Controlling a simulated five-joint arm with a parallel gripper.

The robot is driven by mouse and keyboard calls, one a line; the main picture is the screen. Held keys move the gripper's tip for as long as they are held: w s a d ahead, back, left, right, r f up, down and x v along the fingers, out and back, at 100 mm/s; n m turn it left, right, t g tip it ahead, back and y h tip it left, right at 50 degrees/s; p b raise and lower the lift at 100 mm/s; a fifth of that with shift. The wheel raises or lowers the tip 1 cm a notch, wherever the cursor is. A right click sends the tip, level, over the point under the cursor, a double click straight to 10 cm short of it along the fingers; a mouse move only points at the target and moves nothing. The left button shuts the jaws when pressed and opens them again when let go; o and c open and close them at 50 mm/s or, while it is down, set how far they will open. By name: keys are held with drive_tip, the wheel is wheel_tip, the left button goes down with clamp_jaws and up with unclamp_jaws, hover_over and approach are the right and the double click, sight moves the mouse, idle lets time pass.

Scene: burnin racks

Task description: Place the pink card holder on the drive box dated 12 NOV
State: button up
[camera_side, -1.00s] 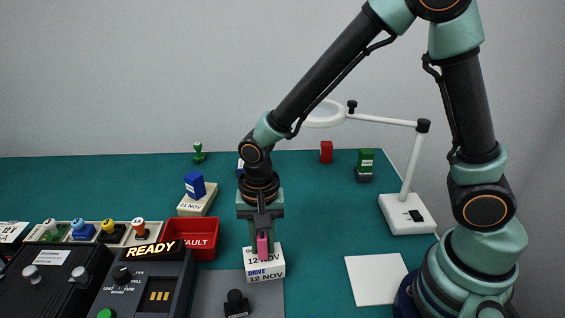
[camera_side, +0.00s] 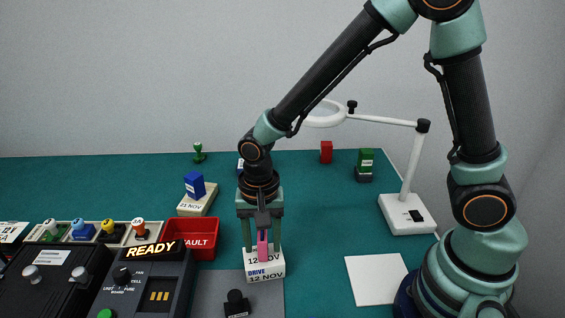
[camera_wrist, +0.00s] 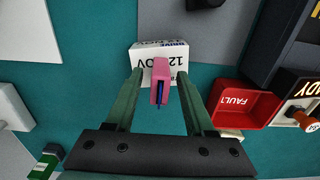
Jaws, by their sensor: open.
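The pink card holder (camera_side: 263,244) stands upright on the white drive box (camera_side: 265,270), whose front reads "DRIVE 12 NOV". In the wrist view the pink card holder (camera_wrist: 160,80) stands on the white drive box (camera_wrist: 148,52), with a dark blue strip in its slot. My gripper (camera_side: 262,246) is open, its green fingers on either side of the holder. In the wrist view my gripper (camera_wrist: 158,76) shows a gap between each finger and the holder.
A red FAULT tray (camera_side: 192,240) and the READY console (camera_side: 145,280) stand to the left. A blue holder (camera_side: 195,185) sits on the 21 NOV box (camera_side: 197,204) behind. A white pad (camera_side: 376,279) lies to the right. A white lamp base (camera_side: 407,214) stands behind it.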

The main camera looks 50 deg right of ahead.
sight(263, 235)
wheel_tip(263, 235, up, 10)
drive_tip(key=shift+r, duration=0.25)
drive_tip(key=s+d+r+n+t, duration=0.2)
drive_tip(key=d+r+n, duration=0.2)
drive_tip(key=d, duration=0.3)
drive_tip(key=s+d+r+n+t, duration=0.2)
drive_tip(key=d+r+n+t, duration=0.1)
drive_tip(key=d+r+n, duration=0.1)
drive_tip(key=shift+s+d+n+t, duration=0.15)
drive_tip(key=shift+d+n+t, duration=0.25)
drive_tip(key=shift+d, duration=1)
drive_tip(key=shift+r, duration=0.15)
